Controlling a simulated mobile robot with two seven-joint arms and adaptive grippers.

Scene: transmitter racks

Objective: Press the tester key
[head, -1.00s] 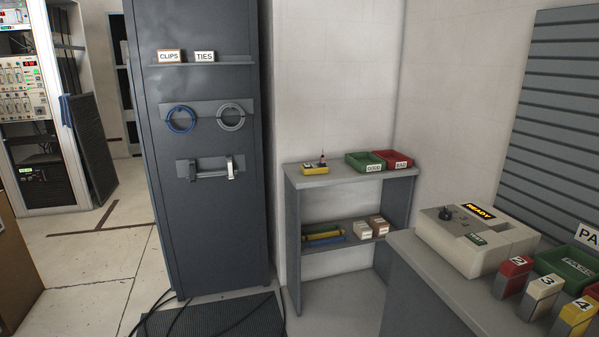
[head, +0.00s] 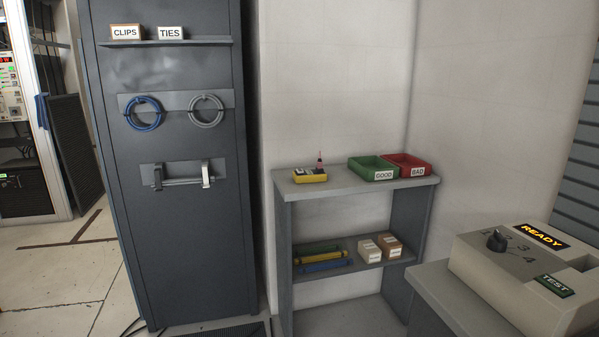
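The tester (head: 490,265) is a beige box on a grey bench at the lower right. A black rotary knob (head: 496,240) sits on its top among printed numbers. A black panel with yellow letters reads READY (head: 541,236). The green key marked TEST (head: 555,285) is on the tester's top, nearer to me and to the right. Neither of my grippers shows in the head view.
A grey shelf unit (head: 340,184) against the wall holds a green GOOD bin (head: 372,169), a red BAD bin (head: 412,166) and a small yellow device (head: 310,176). A tall dark cabinet (head: 180,250) stands at the left. Pale floor (head: 60,260) is open at far left.

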